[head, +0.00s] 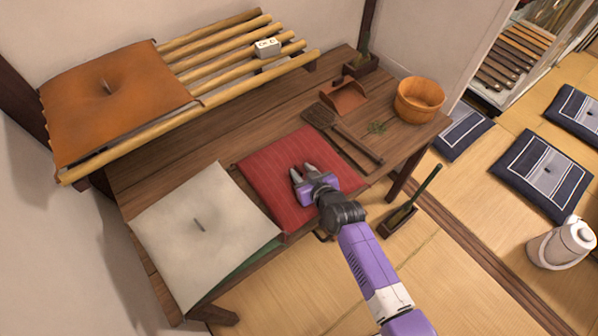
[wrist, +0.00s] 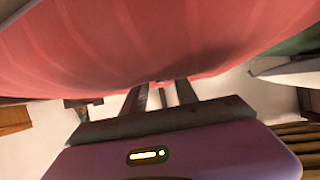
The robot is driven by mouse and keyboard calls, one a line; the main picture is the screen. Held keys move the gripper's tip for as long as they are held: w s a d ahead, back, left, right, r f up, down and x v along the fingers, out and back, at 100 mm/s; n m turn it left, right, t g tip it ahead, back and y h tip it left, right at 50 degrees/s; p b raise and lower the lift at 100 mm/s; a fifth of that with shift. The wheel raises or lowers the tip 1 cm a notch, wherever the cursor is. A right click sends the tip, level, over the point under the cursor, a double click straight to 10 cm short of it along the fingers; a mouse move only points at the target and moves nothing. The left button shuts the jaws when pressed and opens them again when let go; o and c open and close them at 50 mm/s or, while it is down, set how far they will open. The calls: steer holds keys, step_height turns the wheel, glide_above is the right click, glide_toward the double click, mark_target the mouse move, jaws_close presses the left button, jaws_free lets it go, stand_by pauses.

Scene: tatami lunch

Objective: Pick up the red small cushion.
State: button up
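The red small cushion (head: 265,160) lies on the dark wooden bench, beside a pale cushion. In the wrist view the red cushion (wrist: 170,40) fills the upper part, close to my fingertips. My gripper (head: 302,171) is over the cushion's right part in the head view. Its two fingers are apart, and I see nothing held between them. In the wrist view my gripper (wrist: 160,94) reaches toward the cushion; its tips meet the red cloth in the picture, but I cannot tell if they touch it.
The pale cushion (head: 190,235) lies left, with green beneath its edge. An orange cushion (head: 110,95) lies on a bamboo rack (head: 225,62). A dark flat paddle (head: 340,132), a dustpan (head: 345,97) and a wooden bowl (head: 419,97) are to the right on the bench (head: 215,150).

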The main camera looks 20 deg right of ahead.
steer(key=shift+c, duration=0.2)
jaws_close()
steer(key=shift+r, duration=0.1)
stand_by(1.1)
